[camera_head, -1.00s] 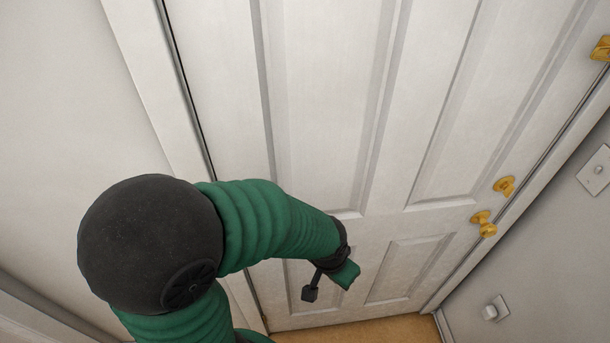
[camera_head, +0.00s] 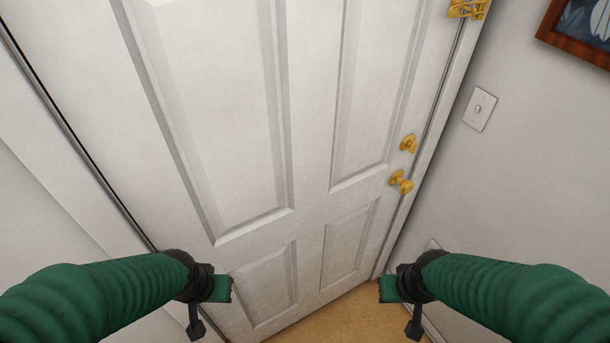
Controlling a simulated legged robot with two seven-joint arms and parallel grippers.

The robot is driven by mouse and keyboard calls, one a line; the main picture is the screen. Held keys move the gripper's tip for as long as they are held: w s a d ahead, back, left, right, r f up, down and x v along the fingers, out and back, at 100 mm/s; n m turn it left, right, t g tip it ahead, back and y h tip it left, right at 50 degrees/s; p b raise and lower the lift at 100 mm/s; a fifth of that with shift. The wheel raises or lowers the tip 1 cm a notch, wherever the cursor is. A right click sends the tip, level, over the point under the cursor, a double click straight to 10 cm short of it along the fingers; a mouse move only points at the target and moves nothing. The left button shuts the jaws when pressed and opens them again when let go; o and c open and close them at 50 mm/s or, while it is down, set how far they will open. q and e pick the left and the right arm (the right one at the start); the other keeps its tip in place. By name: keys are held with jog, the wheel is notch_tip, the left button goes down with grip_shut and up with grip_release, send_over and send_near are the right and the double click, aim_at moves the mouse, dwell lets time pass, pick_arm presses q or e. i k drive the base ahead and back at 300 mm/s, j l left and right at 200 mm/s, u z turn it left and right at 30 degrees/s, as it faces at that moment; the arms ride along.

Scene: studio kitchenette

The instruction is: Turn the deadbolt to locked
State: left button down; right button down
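The brass deadbolt (camera_head: 408,143) is on the right side of the white door (camera_head: 310,120), near its edge, with its small thumb-turn showing. Its exact angle is too small to tell. A round brass knob (camera_head: 401,182) sits just below it. My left gripper (camera_head: 209,305) is low at the left, in front of the door's lower part. My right gripper (camera_head: 401,308) is low at the right, below the knob in the picture and apart from it. Neither gripper touches the deadbolt. Nothing shows in either gripper, and their finger openings are unclear.
A brass latch (camera_head: 467,9) is higher on the door's right edge. A light switch (camera_head: 480,109) and a framed picture (camera_head: 580,30) are on the right wall. Tan floor (camera_head: 325,318) shows at the bottom. The space before the deadbolt looks clear.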

aim_at(413, 145)
jog(key=i+l, duration=0.15)
jog(key=l, duration=0.2)
jog(key=i+l+z, duration=0.1)
jog(key=l, duration=0.25)
jog(key=i+l, duration=0.2)
jog(key=i+l+z, duration=0.1)
jog(key=l, duration=0.35)
jog(key=i, duration=0.05)
